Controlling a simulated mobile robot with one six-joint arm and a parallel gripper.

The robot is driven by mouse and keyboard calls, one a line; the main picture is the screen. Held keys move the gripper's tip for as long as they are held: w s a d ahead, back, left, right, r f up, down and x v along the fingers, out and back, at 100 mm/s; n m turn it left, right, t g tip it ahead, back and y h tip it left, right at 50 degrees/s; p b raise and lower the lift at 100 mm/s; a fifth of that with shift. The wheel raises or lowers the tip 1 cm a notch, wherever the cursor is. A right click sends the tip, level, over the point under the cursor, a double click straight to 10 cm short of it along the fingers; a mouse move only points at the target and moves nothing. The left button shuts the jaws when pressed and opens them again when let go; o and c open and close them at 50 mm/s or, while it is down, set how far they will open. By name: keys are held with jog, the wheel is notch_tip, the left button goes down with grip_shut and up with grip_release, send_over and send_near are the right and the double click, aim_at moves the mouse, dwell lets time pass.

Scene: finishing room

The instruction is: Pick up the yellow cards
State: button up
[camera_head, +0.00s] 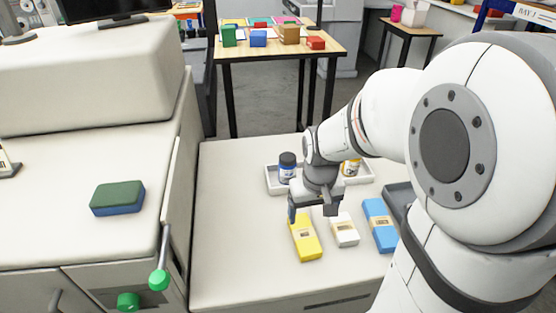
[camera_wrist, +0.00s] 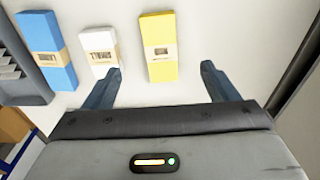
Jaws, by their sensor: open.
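The yellow cards (camera_head: 305,239) are a flat banded stack lying on the white worktop, the leftmost of three stacks in the head view. In the wrist view the yellow cards (camera_wrist: 159,62) lie ahead of the fingertips, between their lines. My gripper (camera_head: 311,212) is open and empty, just above the far end of the yellow cards in the head view. Its two fingers also show apart in the wrist view (camera_wrist: 161,69). Whether they touch the worktop cannot be told.
White cards (camera_head: 344,230) and blue cards (camera_head: 379,224) lie to the right. A grey tray (camera_head: 398,198) is at right. A green-blue sponge (camera_head: 118,198) lies on the left machine.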

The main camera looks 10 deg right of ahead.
jog(key=g, duration=0.1)
send_over(304, 233)
notch_tip(304, 233, down, 5)
jog(key=shift+f+p, duration=0.15)
jog(key=shift+p, duration=0.3)
notch_tip(304, 233, down, 8)
jog(key=shift+f+p, duration=0.1)
jog(key=shift+p, duration=0.2)
jog(key=shift+c, duration=0.2)
jog(key=c, duration=1.1)
jog(key=shift+c, duration=0.2)
